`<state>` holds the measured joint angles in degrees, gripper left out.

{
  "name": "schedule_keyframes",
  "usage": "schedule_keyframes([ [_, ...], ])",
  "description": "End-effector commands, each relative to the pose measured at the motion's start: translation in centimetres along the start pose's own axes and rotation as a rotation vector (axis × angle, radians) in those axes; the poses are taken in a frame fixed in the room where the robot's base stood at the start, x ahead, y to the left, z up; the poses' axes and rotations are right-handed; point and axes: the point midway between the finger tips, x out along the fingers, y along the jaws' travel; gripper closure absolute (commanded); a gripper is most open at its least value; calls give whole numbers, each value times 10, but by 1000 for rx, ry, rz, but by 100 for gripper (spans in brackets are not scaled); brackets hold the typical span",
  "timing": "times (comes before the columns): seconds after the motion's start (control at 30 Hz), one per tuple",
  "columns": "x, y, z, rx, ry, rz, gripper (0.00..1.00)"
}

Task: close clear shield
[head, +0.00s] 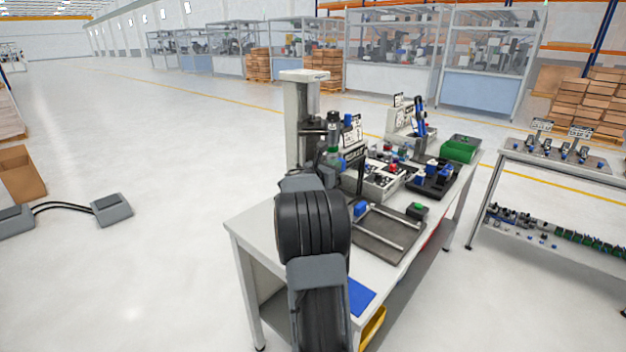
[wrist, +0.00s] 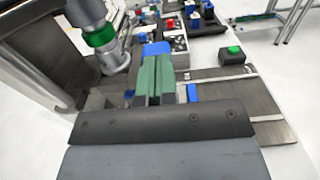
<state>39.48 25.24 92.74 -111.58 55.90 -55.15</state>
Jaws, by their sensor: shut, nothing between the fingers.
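My gripper (wrist: 158,78) shows in the wrist view with its two green fingers together and nothing between them. It points toward the machine beside a silver spindle with a green band (wrist: 100,38). A blue part (wrist: 157,48) lies just beyond the fingertips; I cannot tell whether they touch. In the head view my arm hides the gripper, and the machine's pale column (head: 302,120) rises behind it on the bench. The clear shield cannot be made out for certain in either view, so its position is unclear.
The bench (head: 262,222) holds a dark tray with rails (head: 388,236), a small box with a green button (head: 416,211), a blue pad (head: 360,296) and a green bin (head: 461,148). A second bench (head: 560,165) stands right. The floor at left is mostly clear.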

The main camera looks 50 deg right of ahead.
Motion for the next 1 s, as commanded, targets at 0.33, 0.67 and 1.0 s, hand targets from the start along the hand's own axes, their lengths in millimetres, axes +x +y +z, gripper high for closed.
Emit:
schedule_keyframes([
  [0.33,-74,3,-3,-1,3,9,100],
  [0.67,-124,2,-3,-2,5,6,100],
  [1.0,-137,0,-2,-2,6,2,100],
])
